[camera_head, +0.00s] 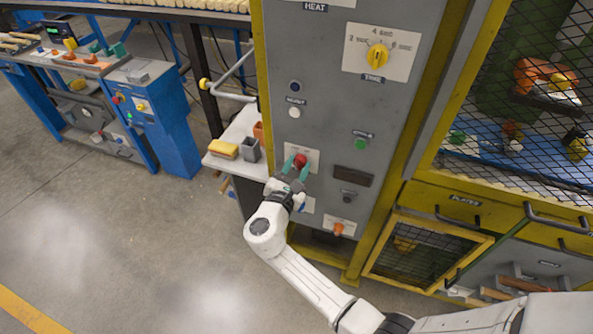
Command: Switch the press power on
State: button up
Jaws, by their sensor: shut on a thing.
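The press's grey control panel (330,110) stands upright in the middle of the view. A red knob (300,160) sits on a white plate (313,156) low on the left of the panel. My gripper (297,165), with teal fingers, is shut on the red knob, one finger on each side. The fingers and wrist hide part of the knob and plate, so its marking cannot be read. Higher up are a yellow dial (377,57) marked in seconds and a white button (294,112). A green button (361,144) and an orange knob (338,229) are to the right.
A small shelf (224,163) left of the panel holds a yellow sponge-like block (223,149) and a grey cup (249,150). A mesh guard (520,90) and a drawer (462,205) are at the right. Floor at the left is clear.

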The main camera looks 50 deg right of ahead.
jog(key=m+b, duration=0.6)
jog(key=shift+s+f+b, duration=0.1)
jog(key=shift+f+b, duration=0.25)
jog(key=shift+b, duration=0.05)
jog(key=m+b, duration=0.4)
jog(key=shift+r, duration=0.15)
jog(key=o, duration=1)
jog(key=shift+r, duration=0.1)
jog(key=shift+o, duration=0.2)
jog(key=v, duration=1)
jog(key=shift+a+b, duration=0.35)
jog(key=shift+b, duration=0.05)
jog(key=shift+s, duration=0.15)
